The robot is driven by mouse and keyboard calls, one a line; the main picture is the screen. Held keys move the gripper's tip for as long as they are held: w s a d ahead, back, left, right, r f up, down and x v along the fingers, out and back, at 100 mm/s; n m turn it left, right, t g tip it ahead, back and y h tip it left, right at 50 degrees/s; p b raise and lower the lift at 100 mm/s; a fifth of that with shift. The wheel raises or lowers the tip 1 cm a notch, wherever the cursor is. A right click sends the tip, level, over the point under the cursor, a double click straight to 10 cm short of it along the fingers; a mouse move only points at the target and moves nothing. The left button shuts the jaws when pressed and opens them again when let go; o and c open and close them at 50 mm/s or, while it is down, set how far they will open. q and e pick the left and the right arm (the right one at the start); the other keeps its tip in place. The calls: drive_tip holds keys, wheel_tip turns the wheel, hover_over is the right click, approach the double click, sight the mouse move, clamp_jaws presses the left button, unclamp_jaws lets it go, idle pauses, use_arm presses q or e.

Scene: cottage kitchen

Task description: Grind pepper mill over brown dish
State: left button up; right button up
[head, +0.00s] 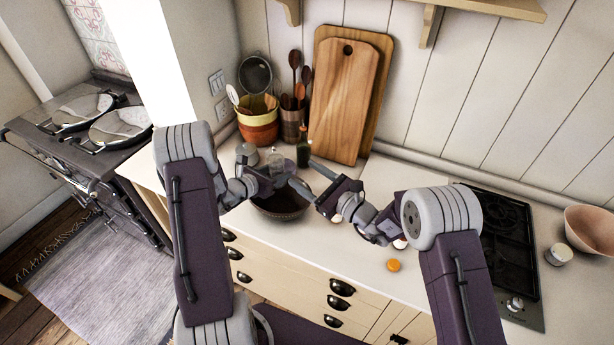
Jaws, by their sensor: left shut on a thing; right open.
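The brown dish (283,210) is a dark round bowl on the pale counter, partly covered by my grippers. My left gripper (282,177) is above its back left part, shut on a small clear and grey thing that looks like the pepper mill (277,159). The mill's lower part is hidden by the gripper. My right gripper (302,174) is open, its fingers pointing left towards the mill over the dish's right side. I cannot tell whether they touch the mill.
A dark bottle (303,153), a grey metal pot (246,154), a striped crock (258,127) and a spoon holder (293,125) stand behind. Cutting boards (343,100) lean on the wall. An orange round thing (393,265) lies at front right. A hob (508,240) and pinkish bowl (590,228) are right.

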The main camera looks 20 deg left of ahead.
sight(274, 154)
drive_tip(key=o, duration=0.3)
drive_tip(key=shift+o, duration=0.2)
drive_tip(key=w+a+g, duration=0.1)
drive_tip(key=a, duration=0.2)
drive_tip(key=w+a+g, duration=0.1)
drive_tip(key=w+a, duration=0.1)
drive_tip(key=a, duration=0.2)
drive_tip(key=w+a+g+y, duration=0.1)
drive_tip(key=w+a+g, duration=0.1)
drive_tip(key=a, duration=0.2)
drive_tip(key=shift+f+n, duration=0.2)
drive_tip(key=shift+n, duration=0.1)
drive_tip(key=shift+a+r, duration=0.1)
drive_tip(key=shift+a, duration=0.55)
drive_tip(key=shift+r, duration=0.1)
drive_tip(key=c, duration=1.4)
